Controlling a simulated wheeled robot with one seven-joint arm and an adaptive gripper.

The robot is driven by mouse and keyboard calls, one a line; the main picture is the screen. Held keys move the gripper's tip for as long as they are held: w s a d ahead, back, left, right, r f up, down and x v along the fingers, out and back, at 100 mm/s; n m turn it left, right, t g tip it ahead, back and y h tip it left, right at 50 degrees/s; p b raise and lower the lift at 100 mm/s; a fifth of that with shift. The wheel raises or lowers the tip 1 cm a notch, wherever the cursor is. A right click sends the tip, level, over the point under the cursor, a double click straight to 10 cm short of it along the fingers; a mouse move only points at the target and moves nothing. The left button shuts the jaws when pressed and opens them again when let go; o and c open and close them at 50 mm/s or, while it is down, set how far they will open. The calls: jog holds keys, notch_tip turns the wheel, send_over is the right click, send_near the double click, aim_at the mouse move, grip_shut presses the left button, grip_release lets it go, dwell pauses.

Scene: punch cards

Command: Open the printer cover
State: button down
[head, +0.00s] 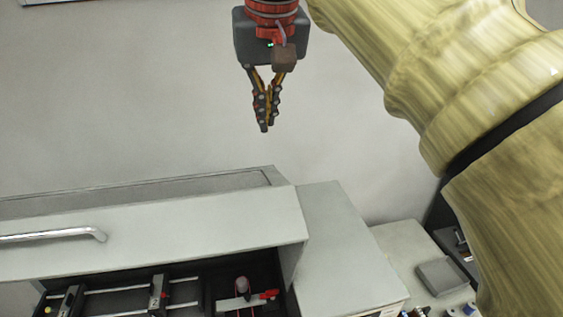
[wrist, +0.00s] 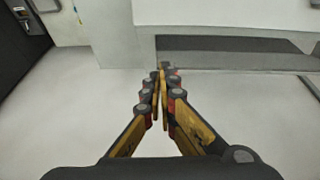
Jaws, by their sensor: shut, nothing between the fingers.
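The printer cover (head: 200,224) is a pale grey panel with a silver bar handle (head: 55,235) at the left of the head view. Below its lower edge the dark printer interior (head: 200,290) is exposed, with rails and small red parts, so the cover appears raised. My gripper (head: 265,128) points down, fingers shut and empty, above and behind the cover and apart from it. In the wrist view my gripper (wrist: 161,72) is also closed, with the pale machine body and a dark grey panel (wrist: 235,50) beyond the fingertips. The handle does not show there.
A pale grey housing block (head: 345,250) adjoins the printer on the right. Beyond it a lower surface (head: 400,243) carries a grey box (head: 443,276) and small knobs. My arm fills the right side of the head view. The space around my gripper is clear.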

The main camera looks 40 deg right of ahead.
jog(key=p, duration=0.1)
send_over(265, 186)
notch_tip(265, 186, down, 9)
jog(key=shift+r, duration=0.15)
jog(key=f, duration=0.1)
jog(key=s+f, duration=0.1)
jog(key=f, duration=0.1)
jog(key=shift+a+p, duration=0.15)
jog(key=shift+p, duration=0.15)
jog(key=shift+s+f, duration=0.2)
jog(key=shift+f, duration=0.05)
jog(key=shift+w+f, duration=0.15)
jog(key=shift+f, duration=0.2)
